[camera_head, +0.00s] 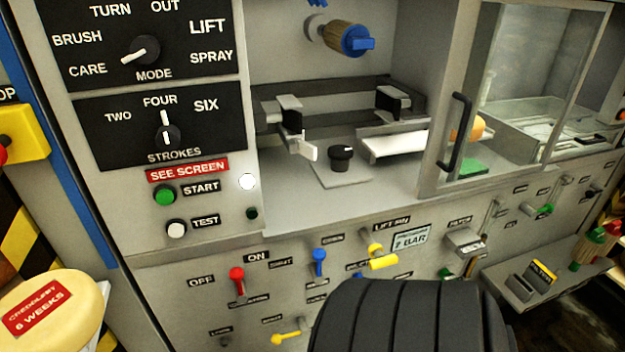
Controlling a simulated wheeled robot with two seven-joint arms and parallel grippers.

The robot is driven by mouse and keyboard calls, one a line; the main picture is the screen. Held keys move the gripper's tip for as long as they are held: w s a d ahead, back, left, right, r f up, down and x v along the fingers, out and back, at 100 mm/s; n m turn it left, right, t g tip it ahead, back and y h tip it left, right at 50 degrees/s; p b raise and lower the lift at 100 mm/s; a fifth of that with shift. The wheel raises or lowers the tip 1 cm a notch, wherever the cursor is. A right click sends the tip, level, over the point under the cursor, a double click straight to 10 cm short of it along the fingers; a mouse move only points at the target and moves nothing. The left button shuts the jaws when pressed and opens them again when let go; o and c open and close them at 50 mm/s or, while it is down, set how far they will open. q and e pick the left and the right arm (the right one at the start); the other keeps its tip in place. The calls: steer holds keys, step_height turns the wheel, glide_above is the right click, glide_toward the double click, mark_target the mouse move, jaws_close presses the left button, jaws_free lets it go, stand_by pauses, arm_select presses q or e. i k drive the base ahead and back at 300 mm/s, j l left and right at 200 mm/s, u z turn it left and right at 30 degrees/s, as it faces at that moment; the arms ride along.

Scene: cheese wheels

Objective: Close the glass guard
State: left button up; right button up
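The glass guard (457,62) is a framed clear pane with a grey metal edge, at the upper right of the head view. It stands over the right part of the machine's bay. A black vertical bar handle (456,135) is on its left edge. To the left of that edge the bay (352,205) is uncovered, and its inside shows directly. Neither of my grippers is in view, and nothing is seen touching the handle.
Inside the bay are clamp jaws (290,115), a black knob (341,157) and a blue-ended spindle (350,40). Black switch panels (160,125) are left of the opening. Levers such as the red one (237,278) stick out below. A cheese wheel (50,308) is at the lower left.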

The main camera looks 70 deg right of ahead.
mark_target(465, 14)
steer(key=k+l+z, duration=0.1)
steer(key=l, duration=0.2)
steer(key=k+l+z, duration=0.15)
steer(key=l, duration=0.15)
steer(key=z, duration=2.95)
